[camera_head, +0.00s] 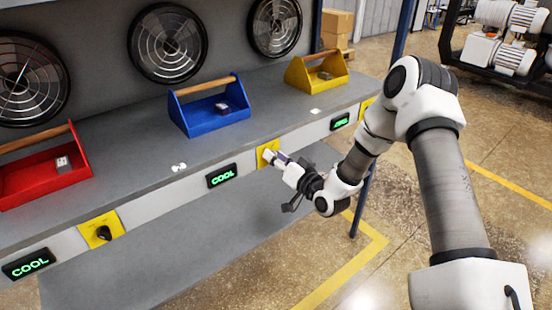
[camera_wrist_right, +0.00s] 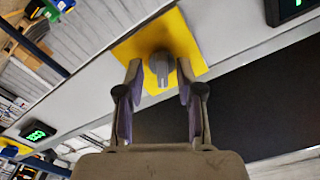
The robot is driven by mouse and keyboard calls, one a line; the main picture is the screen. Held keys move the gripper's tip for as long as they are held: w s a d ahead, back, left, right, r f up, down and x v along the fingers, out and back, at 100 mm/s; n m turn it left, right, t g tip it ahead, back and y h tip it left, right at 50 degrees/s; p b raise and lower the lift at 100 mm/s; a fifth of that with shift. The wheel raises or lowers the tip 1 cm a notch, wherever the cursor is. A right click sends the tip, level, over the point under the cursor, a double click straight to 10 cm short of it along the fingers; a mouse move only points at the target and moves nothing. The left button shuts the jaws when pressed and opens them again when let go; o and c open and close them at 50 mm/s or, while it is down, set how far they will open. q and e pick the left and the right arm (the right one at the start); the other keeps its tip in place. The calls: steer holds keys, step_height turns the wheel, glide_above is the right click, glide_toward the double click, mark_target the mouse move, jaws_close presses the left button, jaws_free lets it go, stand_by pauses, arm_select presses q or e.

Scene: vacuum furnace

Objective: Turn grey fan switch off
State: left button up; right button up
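The grey knob switch (camera_wrist_right: 160,68) sits on a yellow plate (camera_wrist_right: 186,40) in the right wrist view. My right gripper (camera_head: 277,158) is at this plate. In the right wrist view my right gripper (camera_wrist_right: 159,75) is open, its two fingertips on either side of the knob with visible gaps. My left gripper is not in view.
A green COOL display (camera_head: 222,176) is left of that plate; another display (camera_head: 340,121) is to its right. Another yellow plate has a black knob (camera_head: 104,232). Red (camera_head: 40,180), blue (camera_head: 207,112) and yellow (camera_head: 317,72) toolboxes stand on the bench below three fans.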

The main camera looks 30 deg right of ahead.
steer(key=shift+a+r, duration=0.1)
jaws_close()
steer(key=shift+n, duration=0.5)
steer(key=n+p, duration=0.1)
steer(key=n, duration=0.2)
steer(key=n+p, duration=0.1)
steer(key=n, duration=0.7)
steer(key=shift+s+a+p, duration=0.1)
steer(key=shift+a+p, duration=0.15)
steer(key=shift+p, duration=0.15)
jaws_free()
